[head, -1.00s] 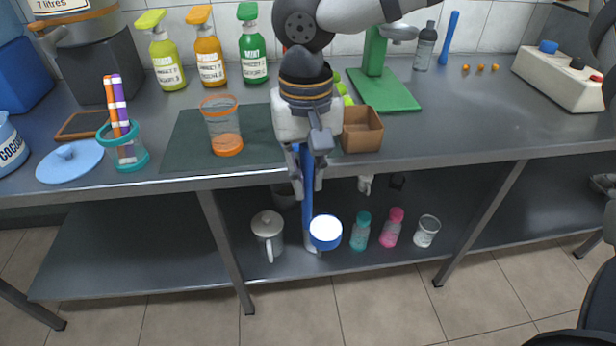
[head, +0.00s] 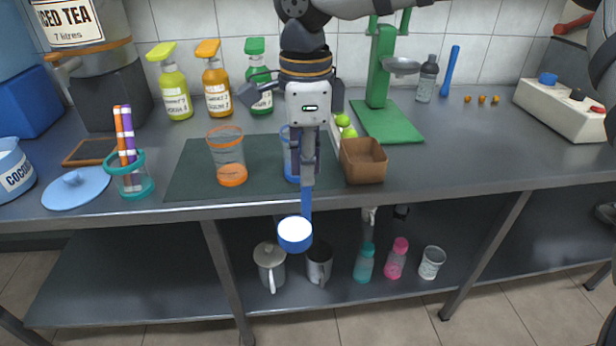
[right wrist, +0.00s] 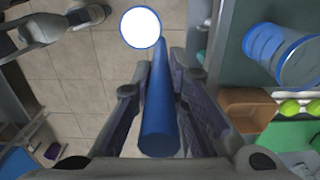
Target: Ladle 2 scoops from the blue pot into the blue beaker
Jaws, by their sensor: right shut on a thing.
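My right gripper (head: 305,182) is shut on the blue handle of a ladle (head: 306,203). The ladle's bowl (head: 295,234) hangs just in front of the counter's front edge. It looks white inside, and I cannot tell whether that is liquid. The bowl also shows at the top of the right wrist view (right wrist: 140,27). The blue beaker (head: 287,165) stands on the dark mat behind my right gripper, partly hidden; it shows clearly in the right wrist view (right wrist: 283,48). The blue pot (head: 14,172) is at the far left, cut off by the picture edge. My left gripper is not in view.
An orange-rimmed beaker (head: 229,155) stands left of the blue beaker on the mat (head: 190,178). A brown box (head: 363,162) is close on the right. A teal pen cup (head: 132,180) and a blue lid (head: 75,188) lie toward the pot.

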